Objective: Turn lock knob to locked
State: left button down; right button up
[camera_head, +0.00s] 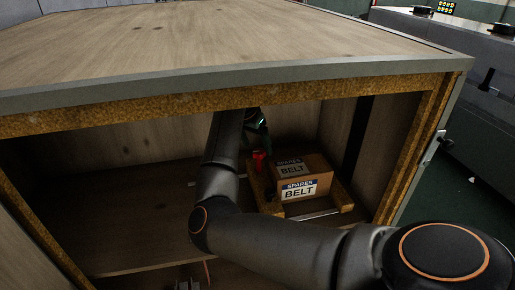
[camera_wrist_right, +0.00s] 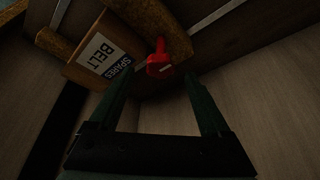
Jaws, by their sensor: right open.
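The red lock knob (camera_head: 259,160) is inside the wooden cabinet, at the left end of a wooden frame beside a cardboard box. In the right wrist view the knob (camera_wrist_right: 159,65) lies just beyond the fingertips, with a pale mark on its face. My right gripper (camera_head: 257,136) reaches into the cabinet, partly hidden by its own arm and the shadow. In the right wrist view its two fingers (camera_wrist_right: 158,84) are spread wide, with nothing between them and the knob ahead. My left gripper does not show.
A cardboard box labelled "SPARES BELT" (camera_head: 304,177) sits in the wooden frame, close to the knob. The cabinet top (camera_head: 230,72) hangs over the opening. The shelf (camera_head: 140,222) left of my arm is mostly clear. Grey machinery (camera_head: 450,60) stands outside on the right.

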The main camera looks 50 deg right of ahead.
jog(key=v, duration=0.5)
jog(key=shift+r, duration=0.15)
dwell(0.3)
